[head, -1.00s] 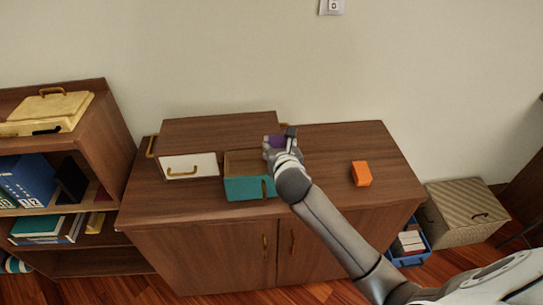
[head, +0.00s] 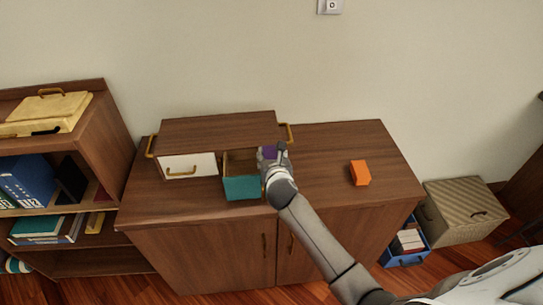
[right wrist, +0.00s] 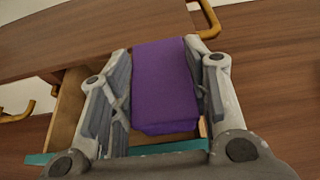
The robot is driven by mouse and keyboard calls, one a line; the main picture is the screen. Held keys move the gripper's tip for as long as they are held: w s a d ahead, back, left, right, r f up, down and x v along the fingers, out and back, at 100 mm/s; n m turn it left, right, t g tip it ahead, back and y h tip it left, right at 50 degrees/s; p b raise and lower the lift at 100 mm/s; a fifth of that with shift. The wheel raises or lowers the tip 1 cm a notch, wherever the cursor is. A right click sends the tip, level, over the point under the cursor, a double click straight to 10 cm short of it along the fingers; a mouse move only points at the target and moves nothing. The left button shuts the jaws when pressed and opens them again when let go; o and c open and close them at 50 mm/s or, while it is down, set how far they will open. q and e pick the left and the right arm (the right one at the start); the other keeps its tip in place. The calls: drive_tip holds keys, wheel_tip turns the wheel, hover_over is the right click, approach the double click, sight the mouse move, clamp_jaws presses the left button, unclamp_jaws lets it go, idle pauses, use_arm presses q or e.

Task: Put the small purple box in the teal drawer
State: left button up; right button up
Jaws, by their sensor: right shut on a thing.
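The small purple box (head: 269,152) is held between the fingers of my right gripper (head: 273,155). In the right wrist view the purple box (right wrist: 165,85) fills the space between both fingers. The teal drawer (head: 242,187) is pulled out of the low wooden drawer unit (head: 218,131). The box is over the right part of the open drawer, near the unit's front edge. In the right wrist view the drawer's teal front (right wrist: 170,147) shows below the box, and part of its bare inside at left. My left gripper is not in view.
A closed white drawer (head: 189,167) is left of the teal one. An orange box (head: 360,173) lies on the cabinet top (head: 320,150) to the right, with free room around it. A bookshelf (head: 105,150) stands at left. A blue bin (head: 407,247) and a striped box (head: 465,210) are on the floor.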

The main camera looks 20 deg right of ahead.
drive_tip(key=shift+f, duration=0.45)
drive_tip(key=shift+f, duration=0.1)
drive_tip(key=o, duration=0.7)
drive_tip(key=shift+o, duration=0.2)
drive_tip(key=shift+r, duration=0.45)
drive_tip(key=shift+s+a+r, duration=0.1)
drive_tip(key=shift+s+r, duration=0.1)
drive_tip(key=shift+s, duration=0.05)
drive_tip(key=v, duration=1.1)
drive_tip(key=shift+s, duration=0.2)
